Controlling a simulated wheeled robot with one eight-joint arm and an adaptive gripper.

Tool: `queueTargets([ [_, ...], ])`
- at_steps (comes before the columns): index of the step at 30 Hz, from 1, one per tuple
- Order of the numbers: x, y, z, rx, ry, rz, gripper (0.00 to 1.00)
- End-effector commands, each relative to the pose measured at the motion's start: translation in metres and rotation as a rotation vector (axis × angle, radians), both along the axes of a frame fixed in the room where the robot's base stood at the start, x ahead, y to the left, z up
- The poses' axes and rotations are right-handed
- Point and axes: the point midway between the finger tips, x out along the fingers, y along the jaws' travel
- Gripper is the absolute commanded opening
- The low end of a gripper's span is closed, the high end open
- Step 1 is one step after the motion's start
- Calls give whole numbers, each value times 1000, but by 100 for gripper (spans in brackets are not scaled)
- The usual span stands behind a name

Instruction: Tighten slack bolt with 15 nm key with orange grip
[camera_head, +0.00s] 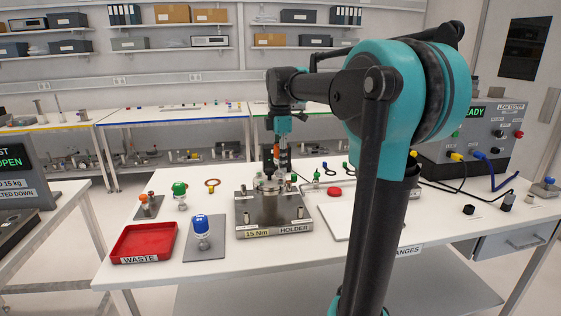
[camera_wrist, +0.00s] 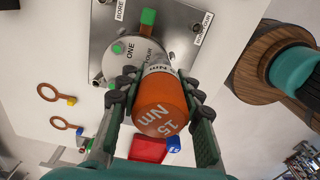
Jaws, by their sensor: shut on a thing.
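My gripper (camera_head: 270,158) is shut on the key with the orange grip (camera_wrist: 160,112), marked "15 Nm". In the wrist view my gripper (camera_wrist: 153,100) has one finger on each side of the grip. The key points down at a round metal flange (camera_wrist: 118,62) with labels "ONE" and "FOUR" and green-marked bolts (camera_wrist: 117,48). The flange sits on the metal holder (camera_head: 272,218), labelled "15 Nm" and "HOLDER". The key's tip is hidden behind the grip, so I cannot tell whether it touches a bolt. Which bolt is slack does not show.
Left of the holder stand a red waste tray (camera_head: 146,240), a blue-topped item (camera_head: 202,228) on a grey pad, and green (camera_head: 179,189) and orange-topped items (camera_head: 147,198). A white board (camera_head: 345,220) lies to the right. The leak tester (camera_head: 470,135) with cables stands at right.

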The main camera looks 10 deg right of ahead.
Motion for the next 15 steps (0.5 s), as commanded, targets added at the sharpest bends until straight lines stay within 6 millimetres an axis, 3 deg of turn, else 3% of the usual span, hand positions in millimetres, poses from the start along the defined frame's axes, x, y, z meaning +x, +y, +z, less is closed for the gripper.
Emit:
queueTargets([
  [15,0,0,-1,0,0,608,0],
])
